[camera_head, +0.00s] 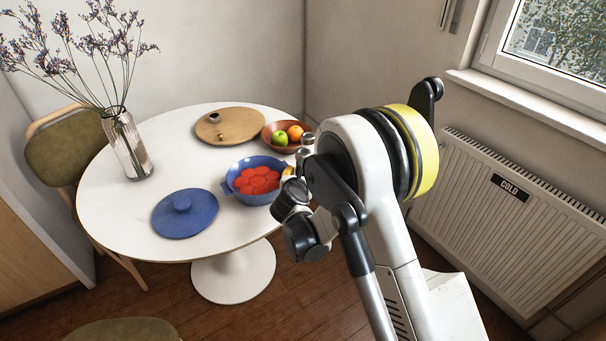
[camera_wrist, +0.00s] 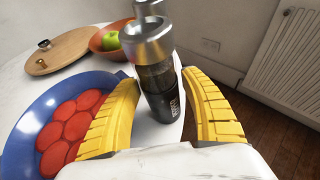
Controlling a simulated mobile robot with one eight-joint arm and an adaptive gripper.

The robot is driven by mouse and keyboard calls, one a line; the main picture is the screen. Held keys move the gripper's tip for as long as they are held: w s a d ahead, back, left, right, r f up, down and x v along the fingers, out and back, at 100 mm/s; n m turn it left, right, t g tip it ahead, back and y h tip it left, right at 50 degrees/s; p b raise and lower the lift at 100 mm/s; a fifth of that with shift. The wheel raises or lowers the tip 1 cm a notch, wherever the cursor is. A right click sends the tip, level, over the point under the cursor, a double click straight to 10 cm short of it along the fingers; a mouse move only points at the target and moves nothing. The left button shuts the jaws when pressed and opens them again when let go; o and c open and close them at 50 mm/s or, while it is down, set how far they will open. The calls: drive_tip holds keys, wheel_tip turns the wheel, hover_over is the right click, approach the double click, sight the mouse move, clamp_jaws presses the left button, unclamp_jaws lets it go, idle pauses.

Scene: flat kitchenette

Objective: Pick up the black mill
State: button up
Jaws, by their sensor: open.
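The black mill (camera_wrist: 163,103), with a dark body, pale lettering low on its side and a silver top, stands upright on the white table in the wrist view. My gripper (camera_wrist: 160,80) is open, with its yellow fingers on either side of the mill. In the head view my arm hides most of this spot.
A blue pot (camera_head: 234,186) with red round pieces stands close left of my gripper. A blue lid (camera_head: 185,214), a wooden board (camera_head: 238,124), a fruit bowl (camera_head: 270,141) and a vase (camera_head: 126,148) are also on the round table (camera_head: 110,211). A radiator (camera_head: 476,215) is at right.

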clamp_jaws()
drive_tip(key=shift+r, duration=0.1)
